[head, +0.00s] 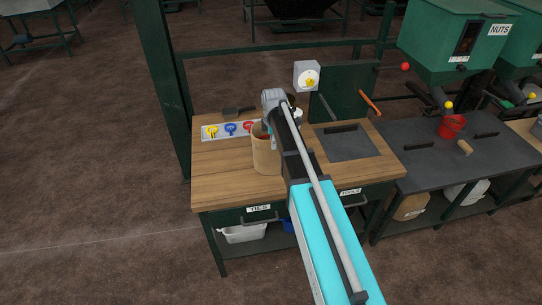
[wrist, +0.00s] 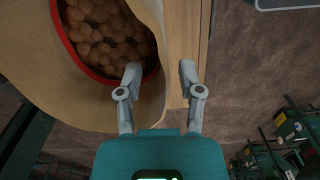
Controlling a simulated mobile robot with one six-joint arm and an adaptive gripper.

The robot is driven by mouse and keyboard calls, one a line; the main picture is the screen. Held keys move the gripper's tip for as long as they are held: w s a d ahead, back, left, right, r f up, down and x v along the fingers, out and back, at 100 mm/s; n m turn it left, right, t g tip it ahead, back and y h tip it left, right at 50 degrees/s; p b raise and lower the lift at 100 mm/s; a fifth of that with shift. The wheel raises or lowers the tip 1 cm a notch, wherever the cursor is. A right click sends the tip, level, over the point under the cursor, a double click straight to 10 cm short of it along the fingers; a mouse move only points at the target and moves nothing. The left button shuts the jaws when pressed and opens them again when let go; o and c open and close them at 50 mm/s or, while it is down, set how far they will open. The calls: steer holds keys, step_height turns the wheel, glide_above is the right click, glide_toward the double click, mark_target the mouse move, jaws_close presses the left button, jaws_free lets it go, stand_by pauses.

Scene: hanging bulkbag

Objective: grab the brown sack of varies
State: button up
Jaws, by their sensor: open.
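The brown sack (head: 266,156) stands upright and open on the wooden bench top, partly behind my arm in the head view. In the wrist view the sack (wrist: 35,62) fills the left side, with a red ring (wrist: 66,52) inside its mouth and several round brown pieces (wrist: 105,35) within. My gripper (wrist: 160,76) is open at the sack's right edge. Its left finger is over the mouth and its right finger is beyond the outer side, with the sack's wall between them. Contact cannot be told. In the head view my gripper (head: 267,127) is above the sack, its fingertips mostly hidden.
The wooden bench (head: 225,180) carries a strip of coloured tags (head: 229,130) left of the sack and a dark grey plate (head: 348,142) to the right. A green post (head: 163,80) stands at the bench's left. A red bucket (head: 452,126) sits on the dark table.

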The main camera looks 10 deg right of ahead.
steer(key=shift+c, duration=0.2)
jaws_close()
stand_by(0.4)
